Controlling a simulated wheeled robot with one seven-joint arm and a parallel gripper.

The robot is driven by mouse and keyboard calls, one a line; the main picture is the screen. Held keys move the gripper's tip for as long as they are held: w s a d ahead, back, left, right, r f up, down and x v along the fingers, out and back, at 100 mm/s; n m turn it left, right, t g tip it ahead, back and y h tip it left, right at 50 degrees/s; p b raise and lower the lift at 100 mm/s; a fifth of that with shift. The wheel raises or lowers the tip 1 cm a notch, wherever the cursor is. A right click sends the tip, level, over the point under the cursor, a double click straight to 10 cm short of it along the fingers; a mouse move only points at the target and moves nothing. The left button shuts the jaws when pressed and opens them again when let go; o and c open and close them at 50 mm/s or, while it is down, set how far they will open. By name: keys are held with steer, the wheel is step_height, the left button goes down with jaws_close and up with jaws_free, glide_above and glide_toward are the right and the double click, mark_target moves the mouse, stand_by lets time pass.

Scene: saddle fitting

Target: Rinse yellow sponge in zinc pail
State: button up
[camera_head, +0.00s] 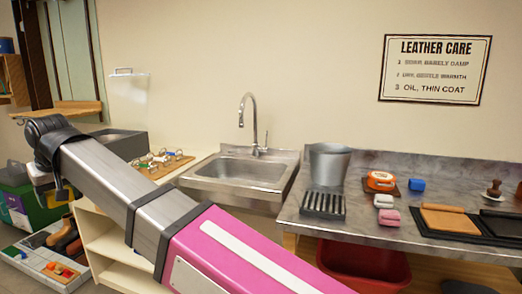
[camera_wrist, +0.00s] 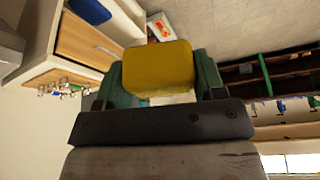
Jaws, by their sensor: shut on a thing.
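The yellow sponge (camera_wrist: 158,68) is held between the two dark green fingers of my gripper (camera_wrist: 160,78) in the wrist view. In the head view my arm reaches to the far left, and the wrist end (camera_head: 48,140) hangs there, away from the counter. I cannot make out the sponge in the head view. The zinc pail (camera_head: 329,162) stands upright on the grey counter right of the sink, far to the right of my gripper. What is inside the pail is hidden.
A slatted dark rack (camera_head: 323,206) lies in front of the pail. Right of it are an orange tin (camera_head: 381,180) and blue (camera_head: 417,184), white (camera_head: 384,201) and pink (camera_head: 389,217) blocks. The steel sink (camera_head: 240,172) with its tall tap (camera_head: 254,125) lies left of the pail.

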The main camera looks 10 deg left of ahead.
steer(key=shift+r, duration=1.9)
stand_by(0.8)
steer(key=shift+r, duration=2)
